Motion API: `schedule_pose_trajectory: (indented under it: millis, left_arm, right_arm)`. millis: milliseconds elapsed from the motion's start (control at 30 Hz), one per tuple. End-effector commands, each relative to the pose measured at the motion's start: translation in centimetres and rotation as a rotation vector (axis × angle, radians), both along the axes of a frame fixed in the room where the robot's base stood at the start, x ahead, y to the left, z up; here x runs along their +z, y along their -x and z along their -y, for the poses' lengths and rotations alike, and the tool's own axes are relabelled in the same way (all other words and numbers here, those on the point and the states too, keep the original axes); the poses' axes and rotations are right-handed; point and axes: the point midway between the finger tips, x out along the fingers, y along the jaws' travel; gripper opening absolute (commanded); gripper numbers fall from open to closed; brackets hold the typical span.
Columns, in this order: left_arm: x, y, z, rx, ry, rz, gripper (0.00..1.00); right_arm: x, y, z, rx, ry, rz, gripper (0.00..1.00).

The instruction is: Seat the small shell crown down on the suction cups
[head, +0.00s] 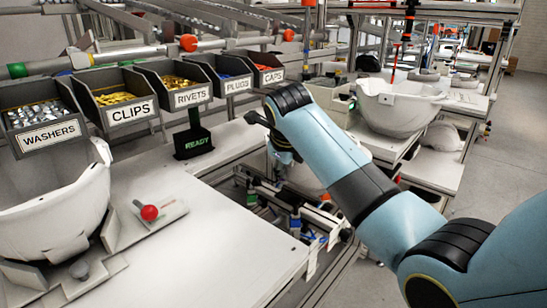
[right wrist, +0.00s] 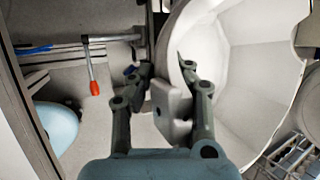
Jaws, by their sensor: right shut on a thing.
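The small shell (right wrist: 250,75) is a white bowl in the right wrist view, its hollow inside facing the camera. My right gripper (right wrist: 167,80) has its two dark fingers on either side of a pale tab (right wrist: 170,105) at the shell's edge, and is shut on it. In the head view my right arm reaches to the middle and hides most of the gripper. A pale curved surface (head: 304,178) shows below the arm there, probably the same shell. I cannot make out the suction cups. My left gripper is not in view.
A large white shell (head: 52,215) sits in a holder at left, beside a red-knobbed clamp (head: 149,212). Labelled parts bins (head: 130,114) line the back, above a READY display (head: 193,143). Another white shell (head: 398,108) stands at right. The front white tabletop (head: 215,245) is clear.

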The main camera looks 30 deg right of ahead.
Motion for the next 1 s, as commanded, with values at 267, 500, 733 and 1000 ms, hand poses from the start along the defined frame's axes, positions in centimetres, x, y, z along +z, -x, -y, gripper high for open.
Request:
schedule_pose_trajectory:
  millis: [267, 500, 733, 1000]
  left_arm:
    - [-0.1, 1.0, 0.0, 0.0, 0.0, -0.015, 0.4]
    - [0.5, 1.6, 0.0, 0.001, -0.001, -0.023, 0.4]
    - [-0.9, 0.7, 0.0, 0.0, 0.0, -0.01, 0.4]
    - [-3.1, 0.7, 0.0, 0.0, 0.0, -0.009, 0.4]
  right_arm:
    - [0.1, 0.0, 0.0, 0.0, 0.001, 0.002, 0.0]
    - [0.4, -0.1, -0.1, -0.01, 0.006, 0.002, 0.0]
    - [-0.8, -1.8, -0.7, -0.015, 0.009, 0.002, 0.0]
    - [-2.0, -4.4, -1.6, -0.014, 0.01, 0.003, 0.0]
